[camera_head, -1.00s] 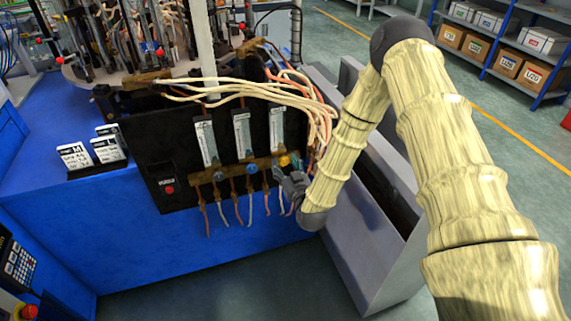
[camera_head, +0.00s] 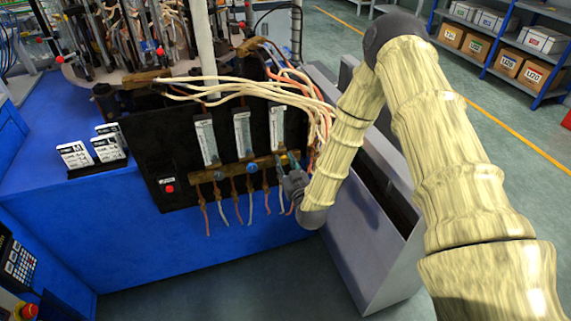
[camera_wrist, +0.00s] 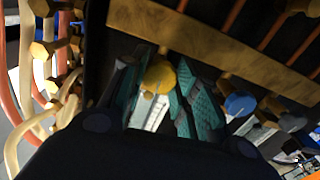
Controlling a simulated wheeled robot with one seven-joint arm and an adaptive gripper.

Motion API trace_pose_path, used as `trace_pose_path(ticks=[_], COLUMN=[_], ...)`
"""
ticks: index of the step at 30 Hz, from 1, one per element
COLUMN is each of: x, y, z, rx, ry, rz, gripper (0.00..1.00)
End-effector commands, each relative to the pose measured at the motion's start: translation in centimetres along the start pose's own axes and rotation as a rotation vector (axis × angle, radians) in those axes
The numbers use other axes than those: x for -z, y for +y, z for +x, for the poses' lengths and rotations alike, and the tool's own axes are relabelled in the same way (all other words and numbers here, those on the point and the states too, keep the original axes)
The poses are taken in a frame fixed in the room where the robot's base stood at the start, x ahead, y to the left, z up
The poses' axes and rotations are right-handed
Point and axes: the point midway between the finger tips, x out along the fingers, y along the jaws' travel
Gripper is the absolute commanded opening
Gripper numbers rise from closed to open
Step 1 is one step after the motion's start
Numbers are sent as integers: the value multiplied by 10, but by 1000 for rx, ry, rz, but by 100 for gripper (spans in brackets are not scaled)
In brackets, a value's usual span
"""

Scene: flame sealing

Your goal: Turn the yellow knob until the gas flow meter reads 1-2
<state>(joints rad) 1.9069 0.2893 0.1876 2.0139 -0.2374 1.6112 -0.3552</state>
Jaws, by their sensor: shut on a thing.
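The yellow knob (camera_wrist: 160,76) sits below a brass bar (camera_wrist: 190,38) in the wrist view. My gripper (camera_wrist: 166,88) has its teal fingertips on both sides of the knob and is shut on it. In the head view my gripper (camera_head: 289,172) covers the knob at the right end of the row. Three upright flow meters stand on the black panel (camera_head: 165,140). The rightmost flow meter (camera_head: 277,127) is above my gripper. Its reading is too small to tell.
Pale hoses (camera_head: 250,88) loop over the panel's top right. A grey cabinet (camera_head: 365,255) stands right of the panel.

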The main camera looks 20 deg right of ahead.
Motion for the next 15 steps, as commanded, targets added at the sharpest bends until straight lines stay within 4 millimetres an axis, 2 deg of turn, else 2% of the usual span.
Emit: trace_pose_path(ticks=[15], x=[-1], y=[-1], z=[0], rx=[3], ry=[1], rz=[-427], gripper=[6])
